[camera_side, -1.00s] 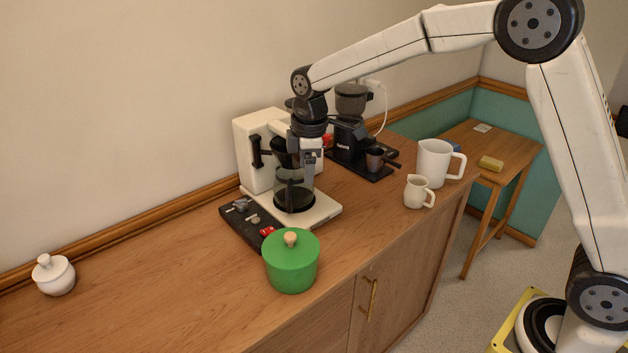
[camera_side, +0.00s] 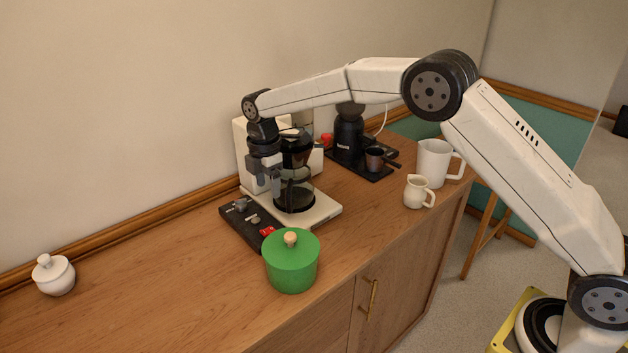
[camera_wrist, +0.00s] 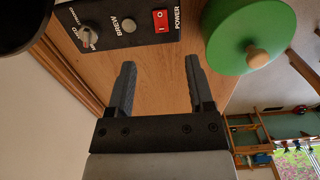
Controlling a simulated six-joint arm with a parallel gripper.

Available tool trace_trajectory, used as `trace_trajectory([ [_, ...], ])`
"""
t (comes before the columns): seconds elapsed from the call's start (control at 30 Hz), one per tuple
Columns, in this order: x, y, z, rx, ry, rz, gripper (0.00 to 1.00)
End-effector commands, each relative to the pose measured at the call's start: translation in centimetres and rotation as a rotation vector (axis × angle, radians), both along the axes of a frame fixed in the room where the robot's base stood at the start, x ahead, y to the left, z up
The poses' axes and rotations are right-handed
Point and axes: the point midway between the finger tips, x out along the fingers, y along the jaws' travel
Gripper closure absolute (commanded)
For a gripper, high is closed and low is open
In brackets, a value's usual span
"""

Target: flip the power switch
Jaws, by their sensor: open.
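The red power switch (camera_side: 267,231) sits at the near end of a black control panel (camera_side: 240,224) beside the coffee maker. In the wrist view the red switch (camera_wrist: 160,20) is next to the label POWER, at the top of the picture, beyond my fingertips. Whether it is on or off I cannot tell. My gripper (camera_side: 266,186) hangs above the panel's far part, in front of the coffee maker's left side. In the wrist view my gripper (camera_wrist: 160,65) has its two fingers apart with nothing between them. It is apart from the switch.
A green lidded pot (camera_side: 292,265) stands close to the switch, on its near right side. The coffee maker (camera_side: 318,213) with its glass carafe (camera_side: 296,192) is right of the panel. A white jug (camera_side: 417,192) and mug (camera_side: 433,163) stand farther right. The counter's left is mostly clear.

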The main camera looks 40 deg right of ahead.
Motion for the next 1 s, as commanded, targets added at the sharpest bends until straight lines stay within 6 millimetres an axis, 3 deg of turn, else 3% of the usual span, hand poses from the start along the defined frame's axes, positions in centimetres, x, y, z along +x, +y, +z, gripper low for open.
trace_trajectory([
  [0.2,0.0,0.0,-3.2,0.0,0.001,-0.002,0.32],
  [0.67,0.0,0.0,-4.5,0.0,0.001,-0.003,0.32],
  [1.0,0.0,0.0,-8.4,-0.001,0.001,-0.003,0.32],
])
